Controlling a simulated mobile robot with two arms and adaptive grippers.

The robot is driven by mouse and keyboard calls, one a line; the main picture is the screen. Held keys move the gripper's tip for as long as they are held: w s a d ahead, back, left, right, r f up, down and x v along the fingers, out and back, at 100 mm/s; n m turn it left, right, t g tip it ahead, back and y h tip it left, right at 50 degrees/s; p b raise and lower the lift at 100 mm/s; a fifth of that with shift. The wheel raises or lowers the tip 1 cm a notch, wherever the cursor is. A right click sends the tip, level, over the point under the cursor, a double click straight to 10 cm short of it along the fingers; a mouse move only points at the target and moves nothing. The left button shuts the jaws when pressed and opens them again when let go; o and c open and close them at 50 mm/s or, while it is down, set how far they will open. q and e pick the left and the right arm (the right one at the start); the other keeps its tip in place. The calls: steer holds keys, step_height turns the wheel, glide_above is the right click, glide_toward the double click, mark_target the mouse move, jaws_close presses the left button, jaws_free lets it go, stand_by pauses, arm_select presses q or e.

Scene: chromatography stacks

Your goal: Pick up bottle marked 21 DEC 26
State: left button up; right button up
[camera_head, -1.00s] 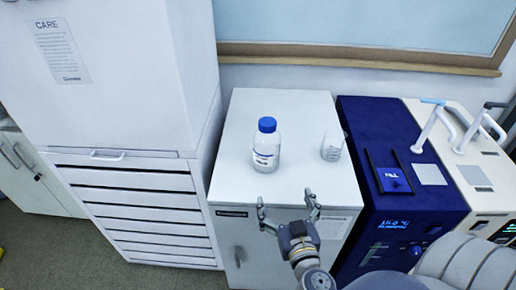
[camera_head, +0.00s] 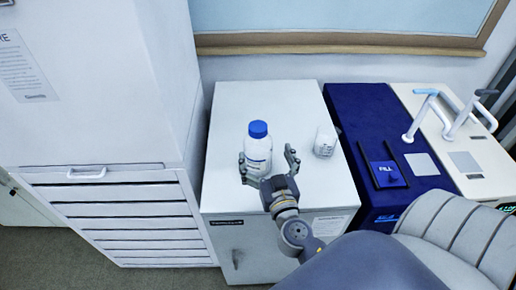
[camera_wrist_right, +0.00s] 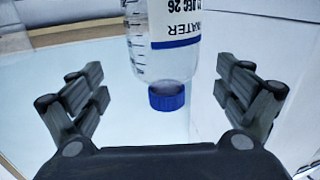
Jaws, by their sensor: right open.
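A clear bottle with a blue cap (camera_head: 257,148) stands upright on the white cabinet top. In the right wrist view the bottle (camera_wrist_right: 165,45) appears upside down, and its label reads WATER and a date ending in DEC 26; the first part of the date is cut off. My right gripper (camera_head: 268,163) is open, with its fingers near either side of the bottle. In the wrist view the fingers (camera_wrist_right: 168,95) are spread wide, and the bottle lies between and beyond them, apparently untouched. My left gripper is not in view.
A small white container (camera_head: 325,142) stands to the right on the cabinet (camera_head: 225,120). A dark blue bath unit (camera_head: 350,105) and a cream unit with handles (camera_head: 470,150) stand further right. A tall white cabinet (camera_head: 100,90) rises at the left.

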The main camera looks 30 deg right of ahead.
mark_target(258, 142)
steer(key=shift+w+d, duration=0.1)
steer(key=shift+w, duration=0.15)
steer(key=p+x, duration=0.2)
steer(key=x, duration=0.1)
steer(key=p+x, duration=0.1)
steer(key=shift+w+a, duration=0.25)
steer(key=shift+w+d+f, duration=0.15)
steer(key=shift+w, duration=0.25)
steer(key=shift+c, duration=0.6)
steer(key=c, duration=1.4)
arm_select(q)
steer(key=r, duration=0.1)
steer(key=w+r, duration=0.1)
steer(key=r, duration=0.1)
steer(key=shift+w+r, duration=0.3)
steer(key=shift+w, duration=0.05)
arm_select(e)
steer(key=shift+c, duration=0.7)
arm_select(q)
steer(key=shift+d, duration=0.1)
